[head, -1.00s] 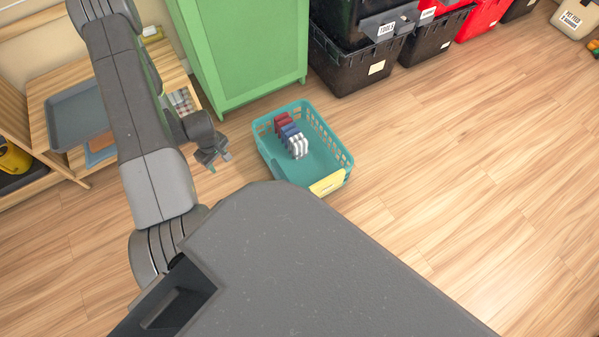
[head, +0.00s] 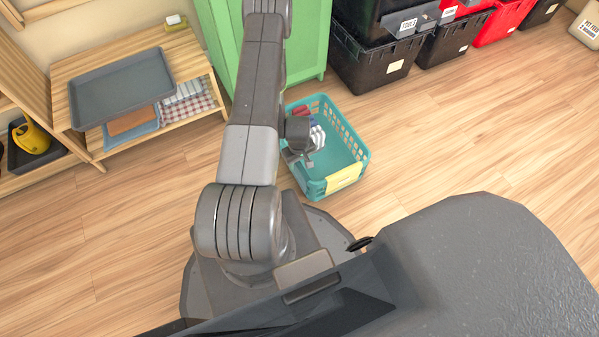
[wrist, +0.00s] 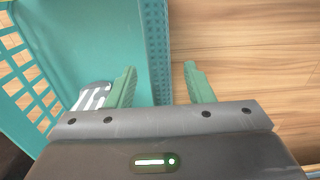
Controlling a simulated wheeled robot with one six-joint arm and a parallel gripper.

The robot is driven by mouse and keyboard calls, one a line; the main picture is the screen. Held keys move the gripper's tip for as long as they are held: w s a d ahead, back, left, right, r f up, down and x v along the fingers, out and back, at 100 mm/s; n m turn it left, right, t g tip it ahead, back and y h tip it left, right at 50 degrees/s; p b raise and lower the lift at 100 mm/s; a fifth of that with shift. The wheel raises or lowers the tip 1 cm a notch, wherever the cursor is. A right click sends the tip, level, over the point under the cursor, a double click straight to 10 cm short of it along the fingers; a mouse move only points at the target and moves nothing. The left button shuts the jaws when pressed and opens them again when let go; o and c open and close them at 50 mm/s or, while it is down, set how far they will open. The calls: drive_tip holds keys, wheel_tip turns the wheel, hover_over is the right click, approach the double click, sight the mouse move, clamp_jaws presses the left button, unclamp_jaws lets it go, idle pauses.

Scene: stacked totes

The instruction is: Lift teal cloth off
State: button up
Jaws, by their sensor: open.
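I cannot make out a separate teal cloth. A teal plastic basket (head: 352,150) stands on the floor; it also fills the left of the wrist view (wrist: 90,40). Inside it is a row of folded cloths in red, blue and striped white (head: 317,136); a striped one shows in the wrist view (wrist: 92,97). My gripper (head: 294,160) is at the basket's left side and hides part of it. In the wrist view my gripper (wrist: 159,72) is open and empty, its left finger over the basket's inside, its right over the floor. Contact cannot be told.
A yellow piece (head: 344,177) is on the basket's near rim. A green cabinet (head: 310,50) and black totes (head: 375,68) stand behind. At left, a wooden shelf (head: 192,55) holds a grey tray (head: 120,88) and a blue folded item (head: 140,134). The floor at right is clear.

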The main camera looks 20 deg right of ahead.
drive_tip(key=f+b, duration=0.1)
drive_tip(key=f, duration=0.3)
drive_tip(key=shift+s, duration=0.2)
clamp_jaws()
drive_tip(key=shift+r, duration=0.1)
